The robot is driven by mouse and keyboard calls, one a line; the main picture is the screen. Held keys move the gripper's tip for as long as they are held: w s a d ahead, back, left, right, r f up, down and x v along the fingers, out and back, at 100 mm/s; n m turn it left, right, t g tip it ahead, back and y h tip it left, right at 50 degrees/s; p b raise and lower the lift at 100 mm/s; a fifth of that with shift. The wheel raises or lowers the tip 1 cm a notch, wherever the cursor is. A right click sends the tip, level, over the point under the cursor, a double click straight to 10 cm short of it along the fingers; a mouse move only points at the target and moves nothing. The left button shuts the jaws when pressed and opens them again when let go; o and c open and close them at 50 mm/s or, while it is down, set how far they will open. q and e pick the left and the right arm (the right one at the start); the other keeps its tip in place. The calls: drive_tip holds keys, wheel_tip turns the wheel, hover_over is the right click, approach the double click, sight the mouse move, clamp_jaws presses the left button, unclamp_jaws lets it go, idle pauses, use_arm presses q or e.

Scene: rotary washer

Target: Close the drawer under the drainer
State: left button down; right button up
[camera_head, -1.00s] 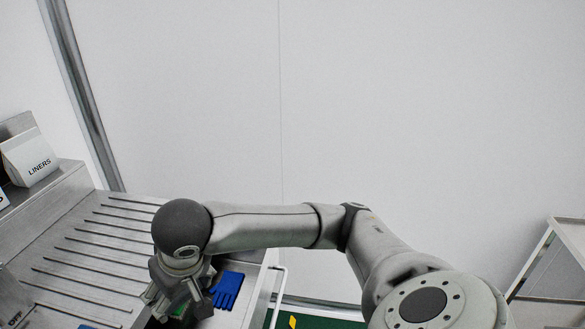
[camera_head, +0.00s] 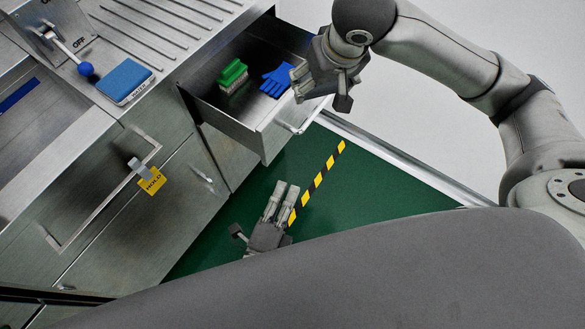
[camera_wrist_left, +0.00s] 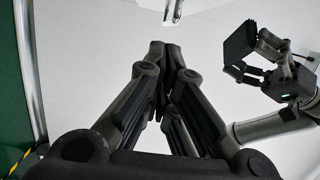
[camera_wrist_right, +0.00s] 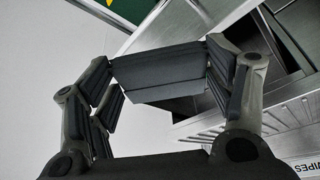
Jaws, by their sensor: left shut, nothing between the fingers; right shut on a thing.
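The steel drawer (camera_head: 262,140) under the ribbed drainer (camera_head: 165,30) stands open in the head view. A green brush (camera_head: 232,75) and a blue glove (camera_head: 275,80) lie inside it. Its front bears a bar handle (camera_head: 305,117). My right gripper (camera_head: 312,82) is over the drawer's right end, beside the glove. It is shut on a dark grey block (camera_wrist_right: 160,68), which also shows in the left wrist view (camera_wrist_left: 239,41). My left gripper (camera_head: 286,188) is shut and empty, low over the green floor, apart from the drawer front.
A yellow HOLD tag (camera_head: 151,181) hangs on the cabinet front.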

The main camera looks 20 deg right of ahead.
sight(220, 122)
drive_tip(key=shift+r, duration=0.2)
use_arm(q)
drive_tip(key=w+d, duration=0.3)
drive_tip(key=w, duration=0.7)
drive_tip(key=shift+w, duration=0.3)
use_arm(e)
drive_tip(key=shift+a, duration=0.1)
use_arm(q)
drive_tip(key=w+a, duration=0.4)
drive_tip(key=w, duration=0.1)
drive_tip(key=w+a+b, duration=0.1)
drive_tip(key=w+a, duration=0.3)
drive_tip(key=w, duration=0.1)
drive_tip(key=w+a, duration=0.3)
drive_tip(key=w, duration=0.2)
drive_tip(key=shift+w+a+b, duration=0.15)
drive_tip(key=shift+a+b, duration=0.15)
drive_tip(key=shift+a, duration=0.1)
use_arm(e)
wheel_tip(220, 122, down, 2)
use_arm(q)
drive_tip(key=shift+f, duration=0.15)
